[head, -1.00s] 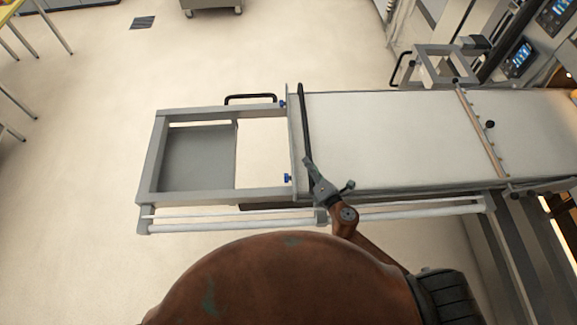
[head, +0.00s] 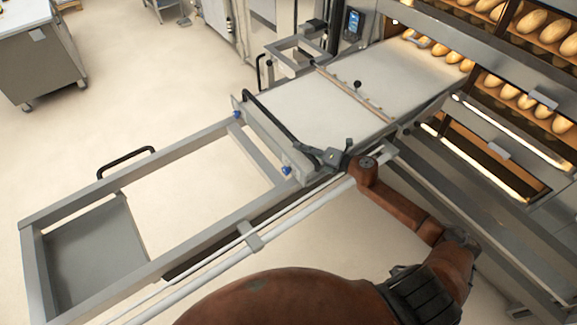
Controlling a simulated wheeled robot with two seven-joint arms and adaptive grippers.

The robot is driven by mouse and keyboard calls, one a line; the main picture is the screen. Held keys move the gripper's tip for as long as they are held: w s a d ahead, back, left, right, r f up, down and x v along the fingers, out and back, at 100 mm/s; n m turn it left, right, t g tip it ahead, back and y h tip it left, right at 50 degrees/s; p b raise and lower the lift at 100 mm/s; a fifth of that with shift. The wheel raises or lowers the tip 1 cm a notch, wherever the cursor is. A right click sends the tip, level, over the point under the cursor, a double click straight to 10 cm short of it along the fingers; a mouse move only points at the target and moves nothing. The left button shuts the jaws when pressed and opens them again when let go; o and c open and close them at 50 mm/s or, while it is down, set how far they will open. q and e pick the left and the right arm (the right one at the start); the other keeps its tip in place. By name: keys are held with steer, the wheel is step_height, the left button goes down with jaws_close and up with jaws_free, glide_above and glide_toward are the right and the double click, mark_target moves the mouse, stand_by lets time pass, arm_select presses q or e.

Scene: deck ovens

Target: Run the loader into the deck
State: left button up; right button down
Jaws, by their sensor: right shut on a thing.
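The loader has a white belt (head: 299,112) on a long grey metal frame (head: 128,171). Its far end reaches the lit mouth of an oven deck (head: 455,72) at the upper right. How far it goes in is hard to tell. A black handle bar (head: 272,120) runs across the near end of the belt section. My right gripper (head: 327,157) is shut on the handle bar at its lower right end, beside the side rail. The belt looks bare. My left gripper is not in view.
Rows of loaves (head: 520,97) sit in the lit oven decks at the right. A crossbar with small knobs (head: 353,94) spans the belt. A grey cabinet on casters (head: 40,60) stands at the upper left. The floor between is clear.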

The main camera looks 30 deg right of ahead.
steer(key=b, duration=0.5)
glide_above(324, 146)
steer(key=shift+a, duration=0.35)
steer(key=shift+d+r, duration=0.2)
steer(key=shift+d, duration=0.1)
steer(key=c, duration=2.2)
jaws_free()
steer(key=shift+d, duration=0.1)
steer(key=o, duration=0.4)
steer(key=shift+f, duration=0.2)
steer(key=shift+c, duration=0.2)
steer(key=shift+a, duration=0.2)
steer(key=v, duration=1.2)
steer(key=shift+r, duration=0.1)
